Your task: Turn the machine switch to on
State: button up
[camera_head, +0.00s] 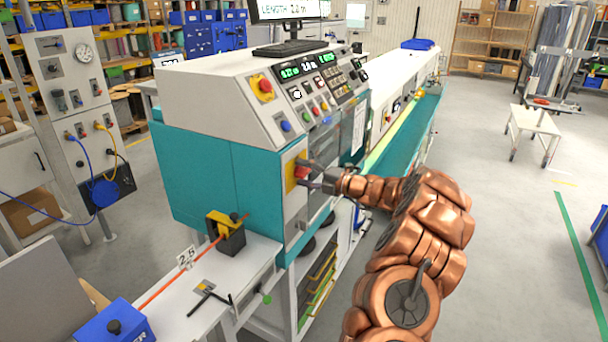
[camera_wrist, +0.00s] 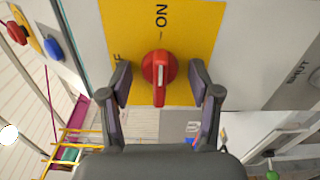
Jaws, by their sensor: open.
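The machine switch is a red rotary knob (camera_wrist: 160,72) on a yellow plate (camera_wrist: 200,30) with ON printed at the top in the wrist view. Part of another label, ending in F, shows to the knob's left. My gripper (camera_wrist: 161,88) is open, with one finger on each side of the knob and gaps on both sides. In the head view my gripper (camera_head: 304,174) is at the yellow plate (camera_head: 290,172) on the machine's front, and its fingers partly hide the knob.
The machine's control panel (camera_head: 312,92) with several buttons and a red-and-yellow stop button (camera_head: 265,86) is above the plate. A white bench (camera_head: 212,305) with a yellow-and-black clamp (camera_head: 226,232) juts out at the lower left. Open floor lies to the right.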

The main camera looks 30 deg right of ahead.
jog(key=shift+s+d, duration=0.1)
jog(key=v, duration=0.7)
jog(key=shift+s+d, duration=0.2)
jog(key=shift+s, duration=0.15)
dwell(0.4)
